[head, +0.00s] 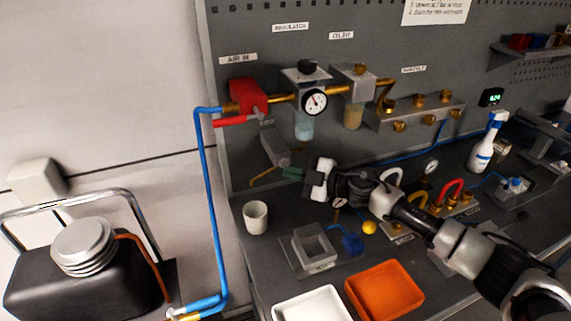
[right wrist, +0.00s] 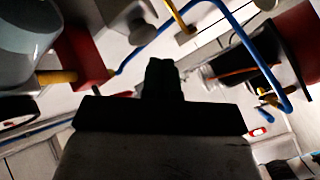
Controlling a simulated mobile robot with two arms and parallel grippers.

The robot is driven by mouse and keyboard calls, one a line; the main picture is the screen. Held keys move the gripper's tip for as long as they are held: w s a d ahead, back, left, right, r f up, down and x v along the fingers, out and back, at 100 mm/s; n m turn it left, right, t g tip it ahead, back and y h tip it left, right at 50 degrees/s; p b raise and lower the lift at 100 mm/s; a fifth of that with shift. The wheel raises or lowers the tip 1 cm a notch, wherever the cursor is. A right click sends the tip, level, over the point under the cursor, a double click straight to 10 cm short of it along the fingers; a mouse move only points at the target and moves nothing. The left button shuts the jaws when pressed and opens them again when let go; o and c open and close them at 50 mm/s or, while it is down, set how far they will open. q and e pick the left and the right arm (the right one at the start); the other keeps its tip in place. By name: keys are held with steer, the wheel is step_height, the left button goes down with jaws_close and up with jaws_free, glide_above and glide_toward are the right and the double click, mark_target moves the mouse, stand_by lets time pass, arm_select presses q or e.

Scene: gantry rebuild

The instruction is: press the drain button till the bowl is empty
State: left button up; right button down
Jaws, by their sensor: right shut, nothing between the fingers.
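The regulator's clear bowl (head: 304,129) hangs under the gauge unit and holds pale blue liquid. The drain button at its underside is too small to make out. My right gripper (head: 292,173) is shut and empty. It appears below the bowl and slightly left of it in the head view, its fingertips pointing left, with a visible gap to the bowl. In the right wrist view the gripper (right wrist: 163,78) is a dark silhouette with its fingers together, and a rounded grey shape fills the upper left corner. My left gripper is not in view.
A second bowl (head: 352,116) with amber liquid hangs to the right. A red valve (head: 247,96) and a grey hanging tool (head: 273,145) are at the left. A white cup (head: 255,217), a clear box (head: 313,246), an orange tray (head: 384,289) and a white tray (head: 312,304) stand on the bench.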

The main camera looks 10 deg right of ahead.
steer(key=shift+w, duration=0.15)
steer(key=shift+w+a, duration=0.1)
steer(key=shift+w, duration=0.15)
steer(key=shift+w+a, duration=0.1)
steer(key=shift+w, duration=0.4)
stand_by(0.8)
steer(key=shift+s+r, duration=0.1)
steer(key=shift+s+d+p, duration=0.2)
steer(key=shift+s+p, duration=0.6)
